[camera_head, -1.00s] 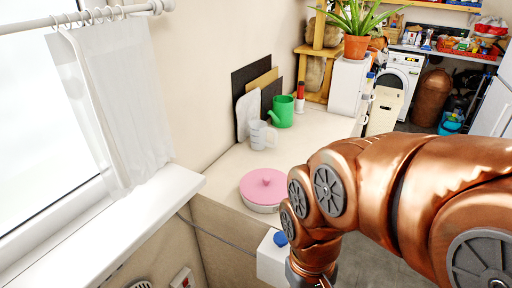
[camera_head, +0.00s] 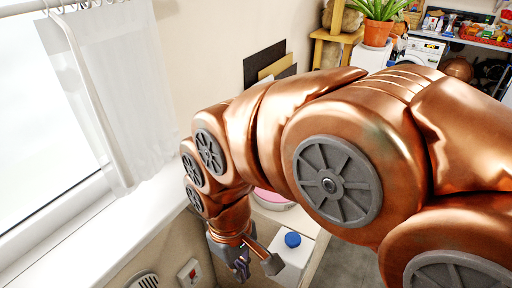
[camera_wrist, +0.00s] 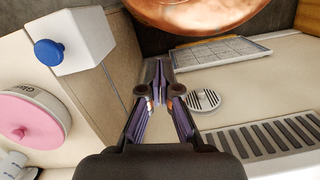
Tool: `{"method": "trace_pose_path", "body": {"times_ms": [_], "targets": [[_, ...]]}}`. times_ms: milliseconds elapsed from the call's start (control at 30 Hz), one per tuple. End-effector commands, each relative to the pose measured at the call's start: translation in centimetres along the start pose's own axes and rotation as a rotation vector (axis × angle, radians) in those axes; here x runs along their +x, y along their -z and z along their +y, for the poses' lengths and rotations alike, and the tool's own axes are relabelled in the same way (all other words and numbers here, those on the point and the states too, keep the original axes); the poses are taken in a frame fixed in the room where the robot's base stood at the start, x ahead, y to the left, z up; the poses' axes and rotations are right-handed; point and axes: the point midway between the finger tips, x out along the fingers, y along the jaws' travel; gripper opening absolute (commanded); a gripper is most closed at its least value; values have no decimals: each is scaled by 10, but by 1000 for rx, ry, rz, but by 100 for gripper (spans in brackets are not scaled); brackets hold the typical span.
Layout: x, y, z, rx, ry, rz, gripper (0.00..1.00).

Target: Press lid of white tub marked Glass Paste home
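The white tub (camera_wrist: 48,98) has a pink lid (camera_wrist: 25,120) with a round knob. Part of a dark label starting "Gl" shows on its side at the left of the wrist view. I cannot tell how firmly the lid sits. In the head view, my arm hides much of the tub and only part of the pink lid (camera_head: 270,198) shows.
A white box (camera_wrist: 88,36) with a blue knob (camera_wrist: 48,52) stands beside the tub. A slotted grille (camera_wrist: 265,137) and a round vent (camera_wrist: 204,100) lie to the right in the wrist view. The windowsill (camera_head: 120,225) is at the left. A potted plant (camera_head: 377,32) stands farther back.

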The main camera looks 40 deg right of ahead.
Motion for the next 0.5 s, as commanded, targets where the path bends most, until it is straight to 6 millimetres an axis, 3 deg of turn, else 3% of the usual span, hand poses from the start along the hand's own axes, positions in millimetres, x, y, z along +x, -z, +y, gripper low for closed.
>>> {"method": "trace_pose_path", "body": {"times_ms": [267,500], "targets": [[-33,44,35,-421,-5,31,0],[-55,82,80,-794,-22,64,0]]}}
